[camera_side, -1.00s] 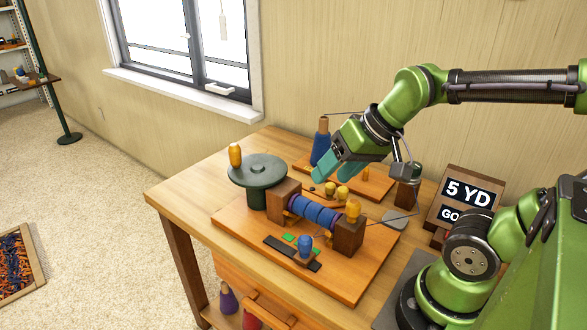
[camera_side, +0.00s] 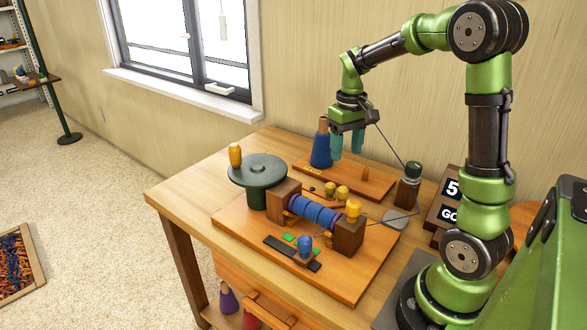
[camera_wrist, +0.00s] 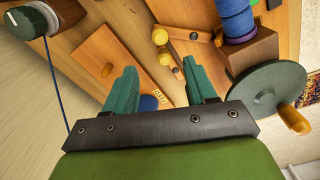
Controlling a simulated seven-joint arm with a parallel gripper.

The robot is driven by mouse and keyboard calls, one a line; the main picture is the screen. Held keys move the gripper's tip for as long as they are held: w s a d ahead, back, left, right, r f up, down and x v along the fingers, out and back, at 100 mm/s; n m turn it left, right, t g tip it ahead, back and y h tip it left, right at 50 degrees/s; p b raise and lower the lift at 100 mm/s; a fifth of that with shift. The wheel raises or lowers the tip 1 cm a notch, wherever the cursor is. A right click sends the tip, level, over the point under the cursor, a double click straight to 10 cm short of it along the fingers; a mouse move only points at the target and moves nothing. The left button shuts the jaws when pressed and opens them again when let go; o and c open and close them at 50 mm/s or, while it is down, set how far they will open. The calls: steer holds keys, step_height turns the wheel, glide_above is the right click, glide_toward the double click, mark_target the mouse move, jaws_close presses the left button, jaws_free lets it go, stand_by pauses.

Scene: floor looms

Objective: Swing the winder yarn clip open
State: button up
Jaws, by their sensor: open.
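The winder is a wooden board (camera_side: 290,272) with a blue yarn-wound drum (camera_side: 314,211) between wooden blocks and a dark green disc (camera_side: 258,170) with a yellow handle (camera_side: 235,155). I cannot tell for sure which part is the yarn clip. My gripper (camera_side: 347,154) is open and empty, pointing down above the rear board, beside the blue yarn cone. In the wrist view its teal fingers (camera_wrist: 159,70) are apart, with the knobbed arms beyond them.
A blue cone (camera_side: 321,152) and an orange peg (camera_side: 365,174) stand on the rear board (camera_side: 345,183). A dark line runs from a green-capped wooden post (camera_side: 410,185) towards my wrist. A blue knob (camera_side: 305,243) stands at the winder's front. A sign (camera_side: 448,205) stands at right.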

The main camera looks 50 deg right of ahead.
mark_target(342, 187)
step_height(342, 187, down, 13)
steer(key=shift+f, duration=0.1)
steer(key=shift+c, duration=0.5)
jaws_close()
